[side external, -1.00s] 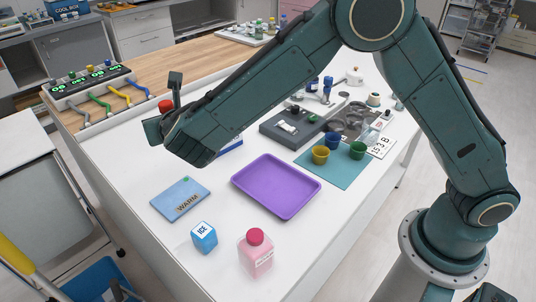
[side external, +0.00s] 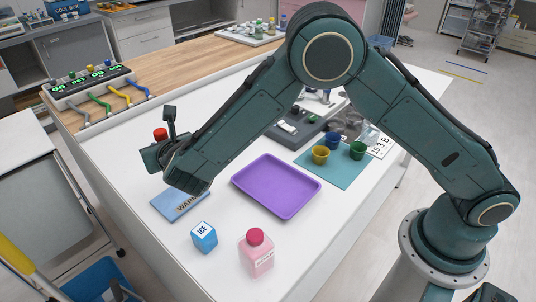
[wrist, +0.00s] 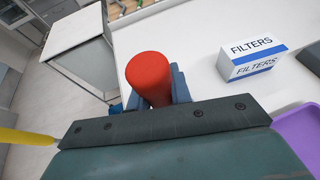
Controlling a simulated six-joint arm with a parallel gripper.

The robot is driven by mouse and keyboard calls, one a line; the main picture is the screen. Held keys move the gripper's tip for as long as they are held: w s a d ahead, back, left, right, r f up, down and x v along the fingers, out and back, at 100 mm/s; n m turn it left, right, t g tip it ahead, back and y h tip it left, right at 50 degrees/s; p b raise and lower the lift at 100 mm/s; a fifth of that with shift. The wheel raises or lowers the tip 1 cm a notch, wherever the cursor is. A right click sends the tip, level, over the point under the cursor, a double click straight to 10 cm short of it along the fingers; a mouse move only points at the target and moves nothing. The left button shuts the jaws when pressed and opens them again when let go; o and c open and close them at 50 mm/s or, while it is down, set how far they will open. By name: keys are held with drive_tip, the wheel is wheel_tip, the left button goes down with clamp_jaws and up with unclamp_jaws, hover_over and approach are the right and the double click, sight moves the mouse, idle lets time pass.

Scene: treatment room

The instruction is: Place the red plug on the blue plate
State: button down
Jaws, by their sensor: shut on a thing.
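The red plug (side external: 160,134) is a short red cylinder held upright in my gripper (side external: 158,153), near the table's left edge. In the wrist view the red plug (wrist: 150,78) stands between the blue-grey fingers of my gripper (wrist: 160,92), which are shut on it. The blue plate (side external: 171,208), marked WARM, lies flat on the white table just below and in front of my gripper in the side view. My gripper and wrist hide its far part. The plug is apart from the plate; its exact height above it is hard to tell.
A purple tray (side external: 277,210) lies right of the plate. A blue ICE block (side external: 204,237) and a pink bottle (side external: 256,253) stand nearer. A FILTERS box (wrist: 252,58) shows in the wrist view. Small cups stand on a teal mat (side external: 318,171) further right. The table's left edge is close.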

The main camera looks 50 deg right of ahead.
hover_over(177, 192)
wheel_tip(177, 192, down, 9)
drive_tip(key=shift+r, duration=0.2)
drive_tip(key=shift+f, duration=0.1)
drive_tip(key=shift+f, duration=1.8)
drive_tip(key=shift+f, duration=0.1)
drive_tip(key=c, duration=1.3)
unclamp_jaws()
